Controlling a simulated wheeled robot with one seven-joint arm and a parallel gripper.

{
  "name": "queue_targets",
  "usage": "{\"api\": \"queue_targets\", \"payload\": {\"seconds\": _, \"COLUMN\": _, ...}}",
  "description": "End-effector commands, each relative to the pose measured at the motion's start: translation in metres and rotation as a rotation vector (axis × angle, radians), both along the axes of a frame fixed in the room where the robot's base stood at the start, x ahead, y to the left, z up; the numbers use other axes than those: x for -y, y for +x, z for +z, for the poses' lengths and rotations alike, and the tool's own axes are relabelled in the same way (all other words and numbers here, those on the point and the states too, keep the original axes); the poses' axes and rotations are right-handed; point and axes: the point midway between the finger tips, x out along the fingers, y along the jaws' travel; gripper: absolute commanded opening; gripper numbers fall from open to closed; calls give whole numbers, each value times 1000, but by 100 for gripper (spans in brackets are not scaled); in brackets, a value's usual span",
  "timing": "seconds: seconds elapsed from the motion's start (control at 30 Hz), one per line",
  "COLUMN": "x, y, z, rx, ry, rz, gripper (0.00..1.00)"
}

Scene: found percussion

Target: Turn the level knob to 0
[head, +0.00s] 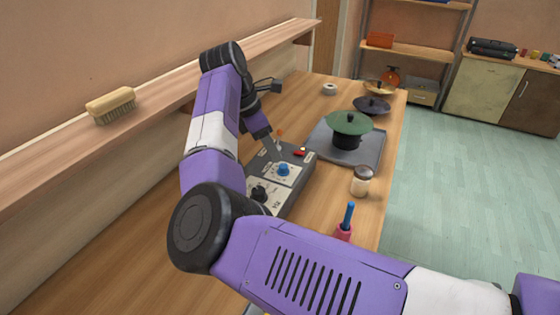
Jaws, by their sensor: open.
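A grey control box (273,159) lies on the wooden table, left of the middle of the view. It carries a blue knob (284,169) on a pale panel and a black knob (259,193) on another pale panel nearer me. A red piece (299,153) sits at its right edge. The labels are too small to read, so I cannot tell which knob is the level knob or where its pointer stands. My gripper (275,146) is open, pointing down at the far end of the box, beyond the blue knob. I cannot tell whether it touches anything.
A grey tray (372,151) bears a pot with a green lid (347,122). A jar (361,181) and a blue-handled item in a pink holder (344,230) stand right of the box. A white roll (330,89) lies farther back. A brush (110,105) rests on the left ledge.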

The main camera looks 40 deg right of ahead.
Motion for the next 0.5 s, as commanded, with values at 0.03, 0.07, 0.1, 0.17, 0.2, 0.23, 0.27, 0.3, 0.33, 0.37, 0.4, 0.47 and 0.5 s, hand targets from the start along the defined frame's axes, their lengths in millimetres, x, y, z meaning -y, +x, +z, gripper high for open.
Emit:
{"api": "queue_targets", "payload": {"seconds": 0.03, "x": 3, "y": -2, "z": -6, "rx": -3, "ry": -1, "rz": -1, "gripper": 46}}
{"api": "queue_targets", "payload": {"seconds": 0.07, "x": 5, "y": -3, "z": -10, "rx": -3, "ry": -1, "rz": -1, "gripper": 46}}
{"api": "queue_targets", "payload": {"seconds": 0.1, "x": 8, "y": -5, "z": -16, "rx": -5, "ry": -2, "rz": -1, "gripper": 46}}
{"api": "queue_targets", "payload": {"seconds": 0.17, "x": 11, "y": -6, "z": -25, "rx": -4, "ry": -3, "rz": 0, "gripper": 46}}
{"api": "queue_targets", "payload": {"seconds": 0.2, "x": 14, "y": -7, "z": -31, "rx": -5, "ry": -3, "rz": 0, "gripper": 46}}
{"api": "queue_targets", "payload": {"seconds": 0.23, "x": 15, "y": -8, "z": -35, "rx": -5, "ry": -2, "rz": 0, "gripper": 46}}
{"api": "queue_targets", "payload": {"seconds": 0.27, "x": 16, "y": -9, "z": -39, "rx": -3, "ry": -2, "rz": 0, "gripper": 46}}
{"api": "queue_targets", "payload": {"seconds": 0.3, "x": 18, "y": -9, "z": -43, "rx": -4, "ry": -3, "rz": 1, "gripper": 46}}
{"api": "queue_targets", "payload": {"seconds": 0.33, "x": 19, "y": -10, "z": -47, "rx": -4, "ry": -4, "rz": 1, "gripper": 46}}
{"api": "queue_targets", "payload": {"seconds": 0.37, "x": 20, "y": -10, "z": -49, "rx": -2, "ry": -3, "rz": 1, "gripper": 46}}
{"api": "queue_targets", "payload": {"seconds": 0.4, "x": 22, "y": -10, "z": -53, "rx": -2, "ry": -2, "rz": 2, "gripper": 46}}
{"api": "queue_targets", "payload": {"seconds": 0.47, "x": 23, "y": -11, "z": -57, "rx": -2, "ry": -3, "rz": 2, "gripper": 46}}
{"api": "queue_targets", "payload": {"seconds": 0.5, "x": 24, "y": -11, "z": -59, "rx": -2, "ry": -3, "rz": 2, "gripper": 46}}
